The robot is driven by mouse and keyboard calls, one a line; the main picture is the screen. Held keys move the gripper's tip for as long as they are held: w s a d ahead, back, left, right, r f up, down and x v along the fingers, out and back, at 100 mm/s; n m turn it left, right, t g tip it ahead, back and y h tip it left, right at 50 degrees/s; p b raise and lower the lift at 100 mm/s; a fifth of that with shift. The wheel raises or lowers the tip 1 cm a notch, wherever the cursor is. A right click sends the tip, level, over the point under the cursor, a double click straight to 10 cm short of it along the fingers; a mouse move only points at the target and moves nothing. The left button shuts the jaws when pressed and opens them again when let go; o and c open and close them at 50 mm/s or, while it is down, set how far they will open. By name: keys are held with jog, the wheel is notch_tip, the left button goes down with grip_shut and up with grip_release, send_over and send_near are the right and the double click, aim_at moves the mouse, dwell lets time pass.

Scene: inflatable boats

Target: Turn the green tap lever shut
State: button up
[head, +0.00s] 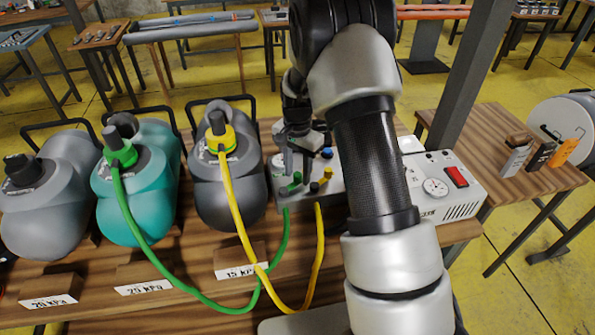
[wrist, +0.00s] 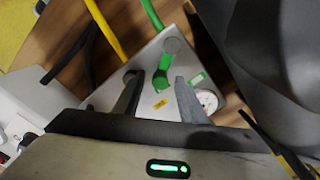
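The green tap lever (wrist: 165,66) shows in the wrist view on the top of a light grey tap box (wrist: 150,50). My gripper (wrist: 157,82) is open, its two dark fingers apart on either side of the lever's near end. I cannot tell whether a finger touches it. In the head view the tap box (head: 331,196) stands on the wooden table, with my gripper (head: 291,165) low over its left part. The green lever (head: 289,188) is partly hidden there by the gripper. A green hose (head: 284,235) runs from the box's front.
A yellow hose (head: 320,245) leaves the box beside the green one. A teal boat pump bag (head: 140,205) and dark grey ones (head: 228,190) stand to the left. A white pump unit (head: 440,187) with a gauge and red switch stands to the right. A dark post rises behind it.

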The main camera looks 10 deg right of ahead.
jog(key=shift+c, duration=0.5)
grip_shut()
jog(key=shift+w+a+n+b, duration=0.15)
jog(key=shift+w+a+n, duration=0.1)
jog(key=shift+n, duration=0.4)
jog(key=shift+w+a+n+b, duration=0.15)
jog(key=shift+w+n, duration=0.1)
jog(key=shift+n, duration=0.4)
jog(key=n, duration=0.1)
jog(key=w+a+n, duration=0.1)
jog(key=n, duration=0.1)
jog(key=shift+a+n, duration=0.15)
jog(key=shift+n, duration=0.15)
jog(key=n, duration=0.1)
jog(key=a+n, duration=0.1)
jog(key=shift+w+n+b, duration=0.25)
jog(key=shift+n+b, duration=0.05)
jog(key=shift+w+a+n, duration=0.1)
jog(key=shift+a+n, duration=0.3)
jog(key=shift+n, duration=0.4)
jog(key=shift+a+n, duration=0.4)
jog(key=shift+n, duration=0.4)
